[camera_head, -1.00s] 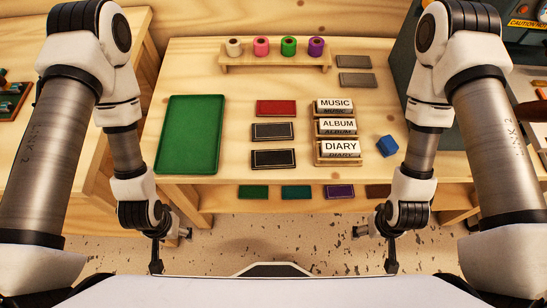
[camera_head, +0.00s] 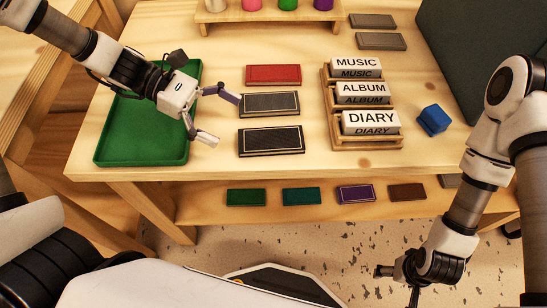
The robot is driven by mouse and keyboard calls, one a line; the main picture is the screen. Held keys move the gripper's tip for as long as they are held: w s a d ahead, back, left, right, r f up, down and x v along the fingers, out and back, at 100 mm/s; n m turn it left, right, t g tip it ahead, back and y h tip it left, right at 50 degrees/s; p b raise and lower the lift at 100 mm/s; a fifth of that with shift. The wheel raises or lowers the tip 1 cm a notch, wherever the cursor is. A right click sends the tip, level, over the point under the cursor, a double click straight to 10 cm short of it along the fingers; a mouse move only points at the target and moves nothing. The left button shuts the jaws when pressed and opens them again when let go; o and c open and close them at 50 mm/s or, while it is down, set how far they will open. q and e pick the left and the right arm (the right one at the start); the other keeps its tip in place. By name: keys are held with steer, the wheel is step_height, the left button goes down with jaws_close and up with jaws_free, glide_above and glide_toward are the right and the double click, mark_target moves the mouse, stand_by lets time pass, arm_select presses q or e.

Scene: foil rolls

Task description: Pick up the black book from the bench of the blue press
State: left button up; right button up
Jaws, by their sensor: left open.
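A black book (camera_head: 270,141) with a thin pale border lies flat on the wooden bench (camera_head: 220,165). A similar dark grey book (camera_head: 269,104) lies just behind it, and a red book (camera_head: 274,75) behind that. My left gripper (camera_head: 217,117) is open and empty, its fingers spread at the left of the dark grey and black books, apart from both. My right gripper (camera_head: 398,280) hangs low in front of the bench at the right; its fingers are too unclear to judge.
A green tray (camera_head: 125,157) lies under my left arm. A rack (camera_head: 340,143) of MUSIC, ALBUM and DIARY blocks and a blue block (camera_head: 433,120) are to the right. Several coloured books lie on a lower shelf (camera_head: 215,211). A dark machine (camera_head: 470,45) stands at the right.

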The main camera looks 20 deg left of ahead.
mark_target(268, 141)
arm_select(q)
steer(key=shift+s+d+f, duration=0.1)
steer(key=shift+d+f, duration=0.1)
steer(key=shift+d, duration=0.1)
steer(key=b+x, duration=0.1)
steer(key=x, duration=0.2)
steer(key=b+x, duration=0.1)
steer(key=x, duration=0.3)
steer(key=shift+d+b, duration=0.1)
steer(key=shift+b, duration=0.25)
steer(key=shift+c, duration=0.7)
steer(key=c, duration=1.1)
